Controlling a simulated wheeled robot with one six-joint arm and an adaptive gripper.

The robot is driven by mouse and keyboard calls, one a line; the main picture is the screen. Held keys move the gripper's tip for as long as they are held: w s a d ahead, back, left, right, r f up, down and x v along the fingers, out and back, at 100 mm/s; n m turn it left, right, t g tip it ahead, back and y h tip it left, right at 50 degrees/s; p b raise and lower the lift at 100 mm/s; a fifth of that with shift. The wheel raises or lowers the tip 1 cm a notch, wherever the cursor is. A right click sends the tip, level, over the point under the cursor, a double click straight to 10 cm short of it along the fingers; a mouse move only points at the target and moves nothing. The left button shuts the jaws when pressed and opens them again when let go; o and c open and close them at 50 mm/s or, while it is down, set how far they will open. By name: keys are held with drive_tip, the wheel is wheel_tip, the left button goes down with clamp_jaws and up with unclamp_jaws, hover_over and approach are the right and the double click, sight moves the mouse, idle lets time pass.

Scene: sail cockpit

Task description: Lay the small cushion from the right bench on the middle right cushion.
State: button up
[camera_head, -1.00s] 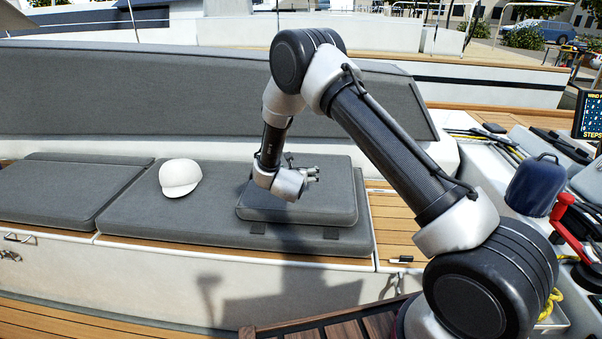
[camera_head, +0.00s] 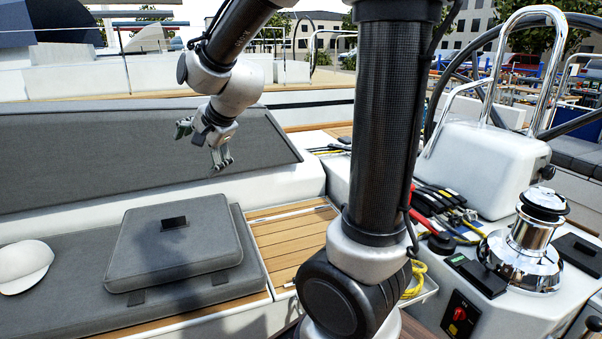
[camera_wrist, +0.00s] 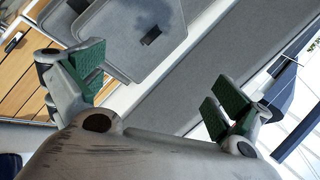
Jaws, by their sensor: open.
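The small cushion (camera_head: 175,248) is grey with a black patch on top. It lies flat on the right end of a longer grey bench cushion (camera_head: 65,318), beside the wooden slats. My gripper (camera_head: 203,146) is open and empty, up in front of the grey backrest, above and apart from the small cushion. In the wrist view the green finger pads of my gripper (camera_wrist: 155,88) stand wide apart with nothing between them. The small cushion with its patch (camera_wrist: 125,30) shows at the top of that view, beyond the fingers.
A white cap (camera_head: 22,265) sits on the long cushion, left of the small cushion. The grey backrest (camera_head: 90,150) slopes behind the bench. Bare wooden slats (camera_head: 295,245) lie to the right. A chrome winch (camera_head: 525,245) and ropes stand further right.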

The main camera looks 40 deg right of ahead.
drive_tip(key=s+d+n+g, duration=0.1)
drive_tip(key=s+d+n, duration=0.2)
drive_tip(key=s, duration=0.6)
drive_tip(key=s+d+n+g+h, duration=0.1)
drive_tip(key=s+d+n, duration=0.2)
drive_tip(key=s+n, duration=0.3)
drive_tip(key=s+d+r+n+g+h, duration=0.1)
drive_tip(key=s+d+n, duration=0.3)
drive_tip(key=s, duration=0.8)
drive_tip(key=shift+g, duration=0.4)
drive_tip(key=shift+r, duration=0.1)
